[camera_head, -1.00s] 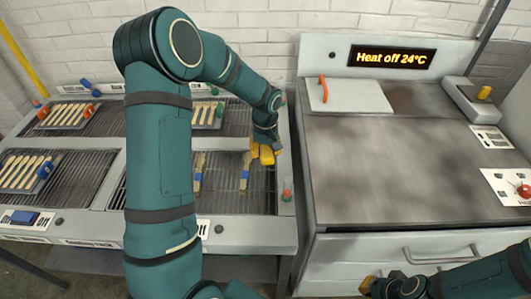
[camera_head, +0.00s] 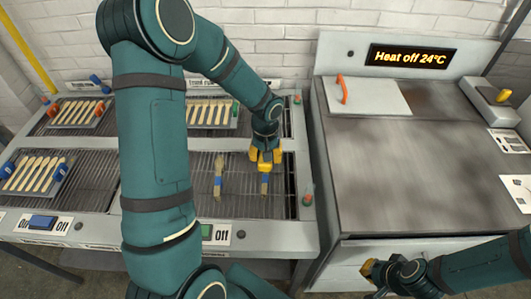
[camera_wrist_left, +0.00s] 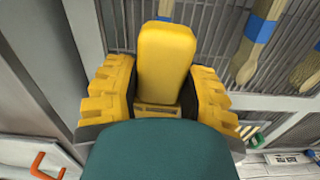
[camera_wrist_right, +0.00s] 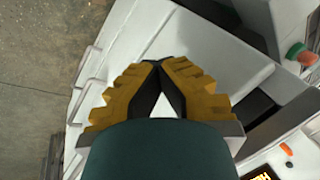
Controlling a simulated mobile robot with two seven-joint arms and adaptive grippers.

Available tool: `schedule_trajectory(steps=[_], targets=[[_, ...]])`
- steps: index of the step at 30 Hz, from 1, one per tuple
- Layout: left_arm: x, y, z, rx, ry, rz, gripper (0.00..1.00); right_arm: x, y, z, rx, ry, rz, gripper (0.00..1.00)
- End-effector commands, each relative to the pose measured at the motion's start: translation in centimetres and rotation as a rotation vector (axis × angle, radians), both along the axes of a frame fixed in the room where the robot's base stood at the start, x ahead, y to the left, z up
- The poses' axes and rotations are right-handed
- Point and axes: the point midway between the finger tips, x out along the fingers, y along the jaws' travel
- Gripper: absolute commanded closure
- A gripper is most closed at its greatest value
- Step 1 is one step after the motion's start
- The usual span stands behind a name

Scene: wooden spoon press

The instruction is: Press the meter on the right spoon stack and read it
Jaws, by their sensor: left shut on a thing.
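Two spoon stacks with blue bands lie on the dark slatted rack: the left stack (camera_head: 218,178) and the right stack (camera_head: 264,186). My left gripper (camera_head: 265,158) is at the far end of the right stack. It is shut on a yellow block-shaped meter (camera_wrist_left: 166,62), which stands between its fingers in the left wrist view. A banded stack (camera_wrist_left: 258,30) shows to the right of it there. I cannot tell whether the meter touches the stack, and no reading is visible. My right gripper (camera_head: 374,272) is low at the front right; its fingertips (camera_wrist_right: 158,64) meet with nothing between them.
Trays of spoons (camera_head: 32,174) stand on the rack's left side and at its back (camera_head: 208,112). To the right is a grey heating table (camera_head: 420,165) with an orange-handled lid (camera_head: 372,97) and a display (camera_head: 411,56) reading "Heat off 24°C". The table's middle is clear.

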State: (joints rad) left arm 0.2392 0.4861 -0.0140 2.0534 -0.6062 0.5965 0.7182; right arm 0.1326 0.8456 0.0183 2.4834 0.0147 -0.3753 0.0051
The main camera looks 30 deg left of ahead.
Motion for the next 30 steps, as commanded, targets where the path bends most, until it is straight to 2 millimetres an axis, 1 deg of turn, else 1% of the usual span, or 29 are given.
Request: schedule_trajectory(steps=[7,15,18,22,30], targets=[[0.0,0.0,-2.4,0.0,0.002,0.0,1.0,0.0,0.1,-1.8,-0.002,0.002,0.001,1.0],[0.0,0.0,-5.3,0.0,0.0,0.001,1.0,-0.7,0.2,-3.6,0.002,0.017,0.013,1.0],[0.0,0.0,-6.1,0.0,0.001,0.001,1.0,-0.9,0.2,-4.0,0.002,0.021,0.016,1.0],[0.0,0.0,-6.6,0.0,0.001,0.001,1.0,-1.0,0.3,-4.3,0.003,0.024,0.019,1.0],[0.0,0.0,-6.6,0.0,0.0,0.001,1.0,-1.0,0.3,-4.3,0.003,0.025,0.019,1.0]])
